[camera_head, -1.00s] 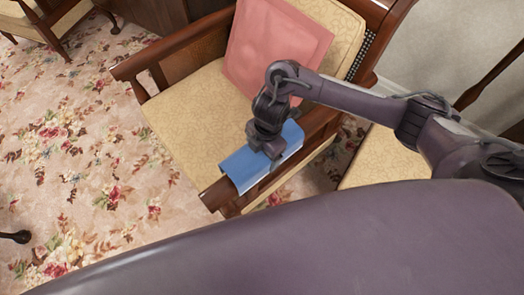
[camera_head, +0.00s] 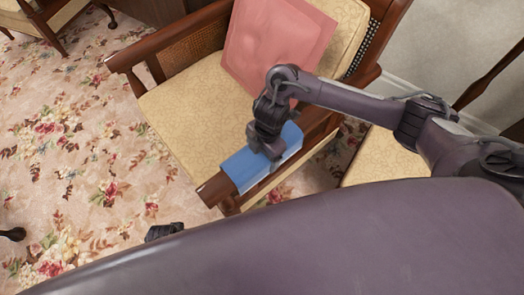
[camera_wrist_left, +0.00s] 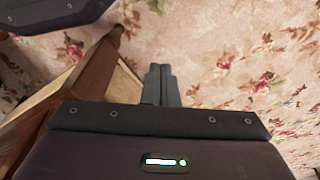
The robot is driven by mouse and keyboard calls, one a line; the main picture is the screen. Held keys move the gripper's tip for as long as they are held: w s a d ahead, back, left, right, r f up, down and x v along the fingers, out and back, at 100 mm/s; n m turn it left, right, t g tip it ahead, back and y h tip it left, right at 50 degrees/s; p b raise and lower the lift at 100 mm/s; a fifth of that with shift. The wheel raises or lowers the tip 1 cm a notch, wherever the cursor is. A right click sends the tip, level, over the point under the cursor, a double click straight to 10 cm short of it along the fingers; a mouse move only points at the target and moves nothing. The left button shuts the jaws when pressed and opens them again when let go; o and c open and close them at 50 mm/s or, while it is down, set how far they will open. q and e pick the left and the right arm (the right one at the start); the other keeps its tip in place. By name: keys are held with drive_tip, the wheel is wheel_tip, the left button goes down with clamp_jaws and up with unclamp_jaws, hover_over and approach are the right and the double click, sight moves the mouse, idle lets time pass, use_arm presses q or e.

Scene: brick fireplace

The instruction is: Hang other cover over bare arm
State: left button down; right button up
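A blue cover (camera_head: 240,166) lies over the right-hand wooden arm of the armchair, near its front end (camera_head: 213,189). My right gripper (camera_head: 272,152) is down at the cover's top and seems to touch it; its fingers are too small and dark to read. The armchair's left-hand arm (camera_head: 185,38) is bare wood. My left gripper shows in the left wrist view (camera_wrist_left: 161,84) with its fingers together and nothing between them, above the carpet beside brown chair wood (camera_wrist_left: 88,75). A dark part of it peeks over my body in the head view (camera_head: 163,231). No second cover is in view.
A pink cushion (camera_head: 275,42) leans on the chair back above the yellow seat (camera_head: 195,105). Another yellow-seated chair (camera_head: 385,160) stands at the right under my right arm. Open floral carpet (camera_head: 70,150) lies to the left.

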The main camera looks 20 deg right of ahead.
use_arm(q)
drive_tip(key=shift+r, duration=0.35)
use_arm(e)
drive_tip(key=shift+f, duration=0.15)
use_arm(q)
drive_tip(key=shift+d, duration=0.1)
use_arm(e)
drive_tip(key=o, duration=0.9)
drive_tip(key=shift+r, duration=0.3)
drive_tip(key=r+p, duration=0.1)
drive_tip(key=r, duration=0.1)
drive_tip(key=r+p, duration=0.1)
drive_tip(key=r, duration=0.1)
drive_tip(key=d+r+p, duration=0.1)
drive_tip(key=r, duration=0.1)
drive_tip(key=shift+w+r, duration=0.25)
drive_tip(key=shift+r, duration=0.15)
use_arm(q)
drive_tip(key=s+a+f, duration=0.2)
drive_tip(key=s+f, duration=0.2)
drive_tip(key=f, duration=0.3)
drive_tip(key=shift+a, duration=0.25)
use_arm(e)
drive_tip(key=shift+r, duration=0.15)
use_arm(q)
drive_tip(key=shift+f, duration=0.1)
use_arm(e)
drive_tip(key=shift+s, duration=0.1)
